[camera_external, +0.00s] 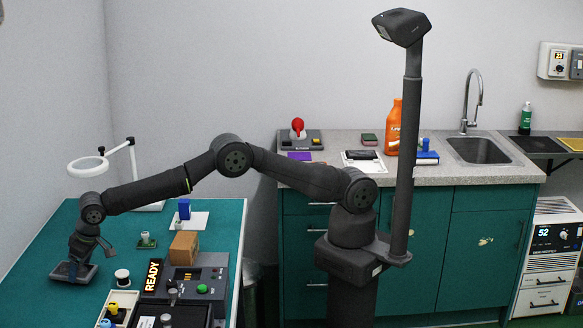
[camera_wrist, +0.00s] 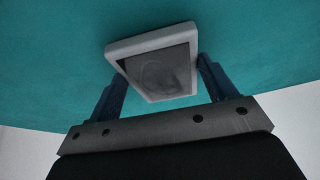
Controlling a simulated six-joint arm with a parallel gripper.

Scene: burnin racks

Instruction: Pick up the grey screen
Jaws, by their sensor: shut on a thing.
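The grey screen (camera_wrist: 157,68) is a flat panel with a light grey frame and a darker face. In the wrist view it sits between the two dark fingers of my gripper (camera_wrist: 162,74), which is shut on it. In the external view the screen (camera_external: 66,272) is at the left side of the teal table, tilted a little, with my gripper (camera_external: 82,252) right above it. I cannot tell whether its underside touches the table. My gripper hides part of it in the external view.
A white knob (camera_external: 122,277) and a small green part (camera_external: 146,241) stand to the right on the teal table (camera_external: 40,245). A ring lamp (camera_external: 88,166) stands behind my gripper.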

